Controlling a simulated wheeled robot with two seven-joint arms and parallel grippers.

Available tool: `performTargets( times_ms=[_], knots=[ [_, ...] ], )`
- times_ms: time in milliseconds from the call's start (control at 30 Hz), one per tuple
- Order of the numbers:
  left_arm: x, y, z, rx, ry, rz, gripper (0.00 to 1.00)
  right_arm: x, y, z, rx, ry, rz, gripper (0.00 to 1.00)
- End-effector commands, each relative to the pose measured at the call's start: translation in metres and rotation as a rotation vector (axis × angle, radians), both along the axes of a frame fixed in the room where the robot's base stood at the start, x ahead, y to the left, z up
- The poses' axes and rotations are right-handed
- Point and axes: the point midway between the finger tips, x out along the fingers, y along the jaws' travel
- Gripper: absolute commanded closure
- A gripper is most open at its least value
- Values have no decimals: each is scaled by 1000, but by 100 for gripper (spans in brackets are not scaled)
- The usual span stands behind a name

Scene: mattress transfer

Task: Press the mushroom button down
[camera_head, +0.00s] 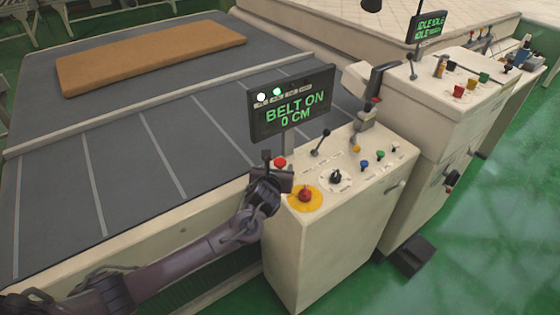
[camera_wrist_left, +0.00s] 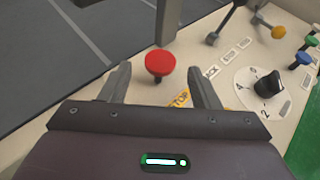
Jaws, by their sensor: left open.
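A red mushroom-shaped button on a yellow disc (camera_head: 304,194) sits at the front left of the control console top. In the left wrist view only part of its yellow label (camera_wrist_left: 181,98) shows; its red head is hidden there. A second red button on a dark stem (camera_head: 280,162) stands just behind it. In the left wrist view this button (camera_wrist_left: 160,63) appears beyond and between the fingertips, apart from them. My left gripper (camera_head: 278,176) is open and empty, over the console's left edge beside the yellow disc. My right gripper is not in view.
A sign reading "BELT ON 0 CM" (camera_head: 291,104) rises behind the buttons. A black dial (camera_head: 336,176), levers and coloured knobs share the console top (camera_head: 345,202). An orange-brown mattress (camera_head: 150,57) lies on the grey belt (camera_head: 140,152). Another console (camera_head: 440,105) stands right.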

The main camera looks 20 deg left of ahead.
Motion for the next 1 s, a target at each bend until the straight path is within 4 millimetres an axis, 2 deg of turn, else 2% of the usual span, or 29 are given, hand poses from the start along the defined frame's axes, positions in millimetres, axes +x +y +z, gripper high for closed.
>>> performTargets(
  times_ms=[100,300,500,767,1000],
  knots=[
    [18,2,-5,-3,0,4,44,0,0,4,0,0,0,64],
    [39,5,-14,-2,0,3,44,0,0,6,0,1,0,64],
    [47,6,-19,-2,1,2,44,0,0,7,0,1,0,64],
    [48,6,-19,-3,0,1,44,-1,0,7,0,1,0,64],
    [48,6,-19,-3,1,1,74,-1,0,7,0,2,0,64]
  ],
)
